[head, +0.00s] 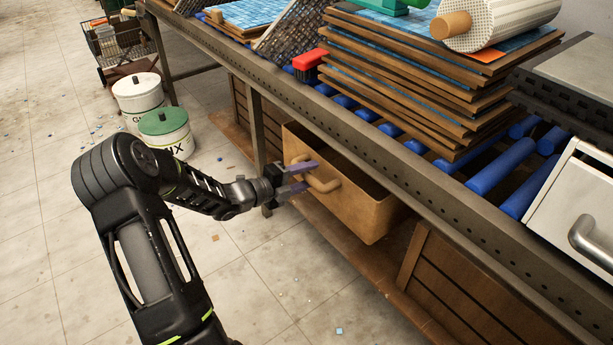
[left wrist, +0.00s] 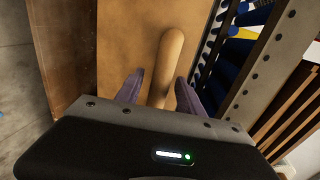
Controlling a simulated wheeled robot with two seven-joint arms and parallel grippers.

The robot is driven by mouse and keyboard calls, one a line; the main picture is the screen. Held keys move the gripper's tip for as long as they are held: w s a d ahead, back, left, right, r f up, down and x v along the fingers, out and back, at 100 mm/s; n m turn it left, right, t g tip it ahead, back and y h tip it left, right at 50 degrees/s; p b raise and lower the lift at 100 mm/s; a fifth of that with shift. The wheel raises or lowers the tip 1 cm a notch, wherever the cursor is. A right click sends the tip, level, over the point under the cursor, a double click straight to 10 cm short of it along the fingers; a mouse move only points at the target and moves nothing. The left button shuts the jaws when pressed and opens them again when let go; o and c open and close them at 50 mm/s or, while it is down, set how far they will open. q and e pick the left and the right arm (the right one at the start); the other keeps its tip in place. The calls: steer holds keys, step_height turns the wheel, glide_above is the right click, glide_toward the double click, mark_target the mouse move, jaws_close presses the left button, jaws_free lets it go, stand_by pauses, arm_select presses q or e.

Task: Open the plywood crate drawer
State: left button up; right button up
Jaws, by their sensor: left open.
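The plywood crate drawer (head: 350,212) is under the roller bench in the head view and stands partly out, with its dark inside showing over the front. Its rounded wooden handle (head: 326,184) is on the front face. My left gripper (head: 310,176) is open at the handle, with its purple fingers pointing toward the drawer front. In the left wrist view the handle (left wrist: 170,55) runs between the two spread fingers, against the drawer front (left wrist: 125,50). I cannot tell whether a finger touches it. My right gripper is not in view.
The bench's perforated metal rail (head: 400,160) runs just above the drawer. A bench leg (head: 258,135) stands close to its left. Stacked boards (head: 430,90) lie on the rollers. Lidded buckets (head: 165,130) stand on the floor at left. The floor before the drawer is mostly clear.

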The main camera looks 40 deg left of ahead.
arm_select(q)
steer(key=shift+c, duration=0.4)
jaws_close()
stand_by(0.9)
